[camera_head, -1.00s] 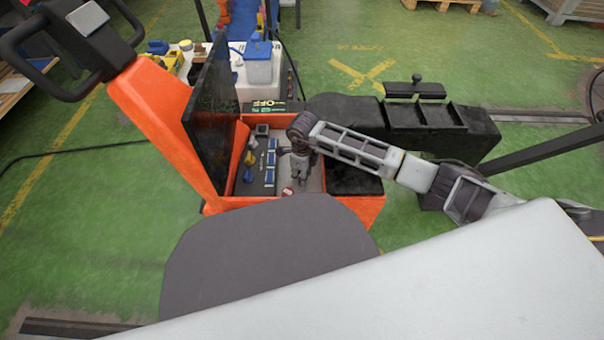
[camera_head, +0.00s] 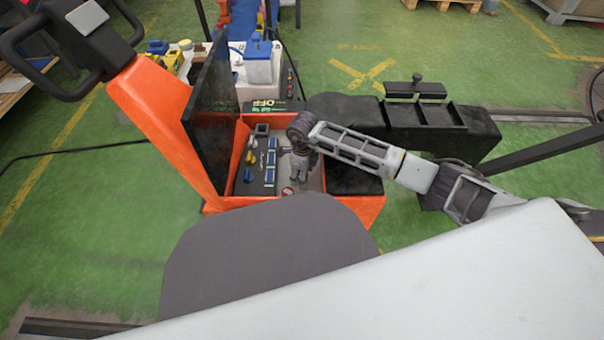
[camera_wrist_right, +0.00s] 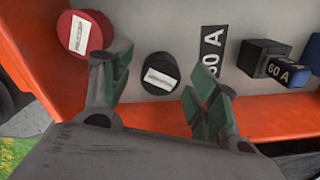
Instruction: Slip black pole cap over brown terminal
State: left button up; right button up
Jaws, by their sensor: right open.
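A round black cap (camera_wrist_right: 160,73) with a pale label shows in the right wrist view, on a light grey surface. I take it to be the black pole cap. My right gripper (camera_wrist_right: 163,80) is open, with its two green-padded fingers on either side of this cap and no clear contact. In the head view my right gripper (camera_head: 298,178) reaches down into the open orange compartment (camera_head: 345,204). I cannot make out a brown terminal; whether one is under the cap is hidden. My left gripper is not in view.
A red round cap (camera_wrist_right: 86,33) stands beside the left finger. A black block (camera_wrist_right: 262,57) and a "60 A" label (camera_wrist_right: 213,48) are to the right. The orange wall runs close below the fingers. A raised black lid (camera_head: 208,115) stands left of the compartment.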

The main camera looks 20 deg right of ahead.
jog(key=shift+w+d+r, duration=0.15)
jog(key=shift+d+r, duration=0.15)
jog(key=shift+r, duration=0.2)
notch_tip(320, 180, up, 11)
jog(key=shift+a, duration=0.2)
dwell(0.8)
jog(key=shift+s, duration=0.2)
